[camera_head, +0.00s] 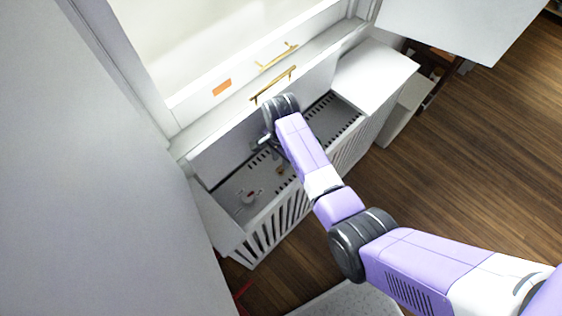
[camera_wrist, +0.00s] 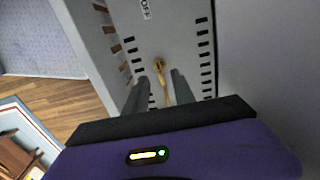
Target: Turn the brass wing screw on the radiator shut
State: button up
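The brass wing screw (camera_wrist: 159,66) shows in the wrist view on the grey, slotted panel of the radiator. It has a round head and a narrow brass part running down toward my gripper. My gripper (camera_wrist: 158,82) is open, with one dark finger on each side of the screw's line. I cannot tell whether the fingertips reach as far as the screw or touch it. In the head view my gripper (camera_head: 261,142) is over the open top of the white radiator housing (camera_head: 238,240), partly hidden by my arm. A small brass-brown piece (camera_head: 280,171) lies to its lower right there.
An "OFF" label (camera_wrist: 146,9) is on the panel beyond the screw. A small red-topped fitting (camera_head: 250,197) sits inside the housing. Brass bar handles (camera_head: 273,86) are above it. A white box top (camera_head: 375,76) flanks the right side. Wooden floor (camera_head: 470,130) is open at right.

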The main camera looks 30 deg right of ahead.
aim_at(281, 165)
jog(key=shift+r, duration=2.2)
